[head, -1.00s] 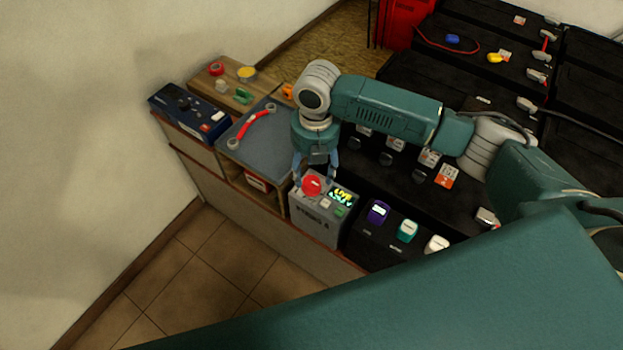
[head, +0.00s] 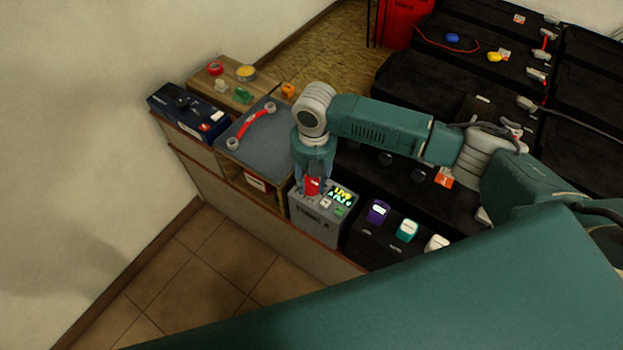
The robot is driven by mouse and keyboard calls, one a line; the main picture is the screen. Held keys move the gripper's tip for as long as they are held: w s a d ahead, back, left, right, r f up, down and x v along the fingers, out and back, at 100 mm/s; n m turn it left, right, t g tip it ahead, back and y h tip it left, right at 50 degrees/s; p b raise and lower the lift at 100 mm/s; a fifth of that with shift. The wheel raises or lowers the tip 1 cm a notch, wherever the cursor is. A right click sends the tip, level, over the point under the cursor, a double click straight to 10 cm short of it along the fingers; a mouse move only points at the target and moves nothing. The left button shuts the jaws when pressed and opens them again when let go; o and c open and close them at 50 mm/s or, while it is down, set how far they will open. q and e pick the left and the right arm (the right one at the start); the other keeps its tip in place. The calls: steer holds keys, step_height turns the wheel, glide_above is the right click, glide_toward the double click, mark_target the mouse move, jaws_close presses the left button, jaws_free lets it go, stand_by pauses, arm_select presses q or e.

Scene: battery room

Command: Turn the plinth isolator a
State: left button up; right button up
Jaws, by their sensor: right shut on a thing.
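The plinth (head: 318,226) is a grey box with dark lettering on its front, standing at the near edge of the bench. Its red isolator knob (head: 312,187) sits on the left of its top, beside a small lit display (head: 341,195) and small white and green parts. My right gripper (head: 312,190) points down over the knob and is shut on it, its fingers at the knob's sides. The fingers hide part of the knob, so how far it is turned cannot be told. My left gripper is not in view.
A dark blue box (head: 188,112) and a wooden tray (head: 216,75) stand behind. Purple, teal and white caps (head: 407,230) stand to the right. Black battery units fill the right.

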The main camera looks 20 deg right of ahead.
mark_target(311, 183)
steer(key=shift+r+m+p, duration=0.15)
steer(key=shift+m+p, duration=0.25)
steer(key=shift+p, duration=0.4)
steer(key=m+p, duration=0.6)
steer(key=p, duration=0.1)
steer(key=shift+r+m, duration=0.1)
steer(key=shift+m, duration=0.3)
steer(key=m+p, duration=0.4)
steer(key=m, duration=0.1)
steer(key=shift+h+p, duration=0.3)
steer(key=shift+p, duration=0.05)
arm_select(q)
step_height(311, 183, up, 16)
steer(key=p, duration=0.2)
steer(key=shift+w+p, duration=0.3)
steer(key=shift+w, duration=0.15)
arm_select(e)
steer(key=m, duration=0.5)
steer(key=shift+f, duration=0.25)
steer(key=shift+d+m, duration=0.1)
steer(key=shift+m, duration=0.2)
steer(key=o, duration=1.1)
steer(key=shift+s, duration=0.1)
steer(key=shift+o, duration=0.2)
step_height(311, 183, up, 12)
steer(key=shift+s, duration=0.1)
